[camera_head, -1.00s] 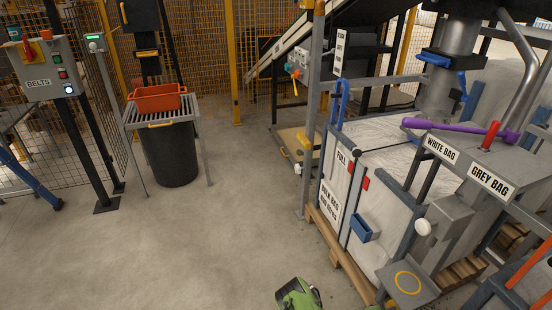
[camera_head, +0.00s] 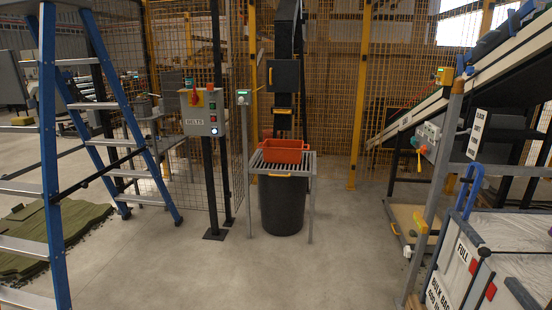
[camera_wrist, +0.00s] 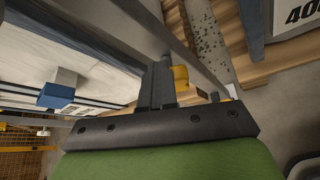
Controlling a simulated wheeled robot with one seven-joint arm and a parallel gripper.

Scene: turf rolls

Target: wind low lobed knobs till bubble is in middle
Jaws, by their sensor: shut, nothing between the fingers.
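My gripper (camera_wrist: 157,72) shows in the wrist view, its dark fingers together and empty. Its fingertips are in front of a grey frame bar, close to a yellow part (camera_wrist: 180,76); I cannot tell if they touch. My gripper is out of the head view. No bubble can be made out in either view. No lobed knob can be told for certain.
A black bin (camera_head: 281,205) stands under a rack with an orange crate (camera_head: 284,150). A blue stepladder (camera_head: 52,150) and green turf (camera_head: 62,232) are at left. The BELTS box (camera_head: 202,112) is on a post. A bulk bag frame (camera_head: 470,265) is at right. Middle floor is clear.

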